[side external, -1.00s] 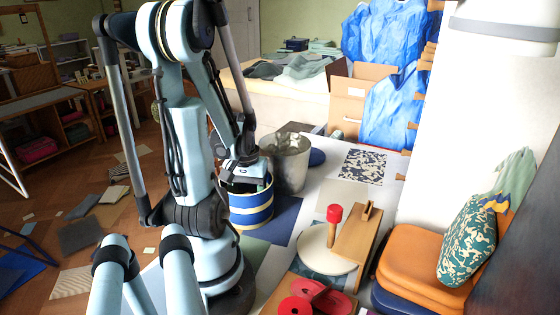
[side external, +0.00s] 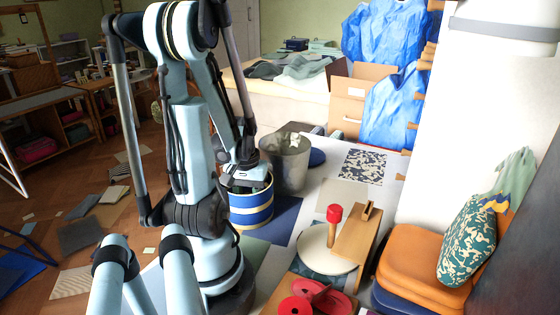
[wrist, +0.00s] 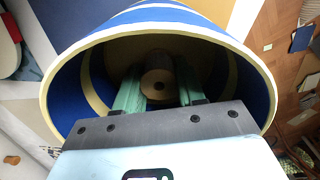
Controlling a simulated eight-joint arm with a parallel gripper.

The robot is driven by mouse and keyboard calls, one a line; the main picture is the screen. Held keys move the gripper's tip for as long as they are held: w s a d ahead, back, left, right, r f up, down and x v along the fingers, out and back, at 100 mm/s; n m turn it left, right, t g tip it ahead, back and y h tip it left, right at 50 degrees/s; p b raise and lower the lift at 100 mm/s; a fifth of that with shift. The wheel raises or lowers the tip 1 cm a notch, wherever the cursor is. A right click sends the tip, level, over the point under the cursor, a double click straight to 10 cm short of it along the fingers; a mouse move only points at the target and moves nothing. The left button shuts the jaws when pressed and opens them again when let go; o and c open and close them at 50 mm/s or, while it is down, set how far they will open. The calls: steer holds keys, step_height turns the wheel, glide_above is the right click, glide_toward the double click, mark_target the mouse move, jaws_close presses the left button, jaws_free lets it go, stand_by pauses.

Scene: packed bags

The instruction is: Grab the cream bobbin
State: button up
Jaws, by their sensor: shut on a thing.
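The cream bobbin (wrist: 158,84) shows in the wrist view, deep inside a blue container with cream bands (wrist: 250,68). Its round end with a centre hole faces the camera. My gripper (wrist: 160,90) reaches into the container, with its green fingers shut on the bobbin from both sides. In the side external view the striped container (side external: 251,204) stands on the table beside my arm. My gripper's fingers and the bobbin are hidden by the container wall there.
A grey metal bucket (side external: 288,164) stands right behind the striped container. A round cream board (side external: 318,250), a red-topped peg (side external: 334,214), a wooden block (side external: 358,232) and red pieces (side external: 318,298) lie to the right. Orange cushions (side external: 425,262) are farther right.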

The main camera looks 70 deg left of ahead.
steer(key=shift+r, duration=0.1)
step_height(320, 180, up, 10)
stand_by(0.9)
steer(key=shift+r, duration=1.75)
steer(key=shift+w, duration=0.1)
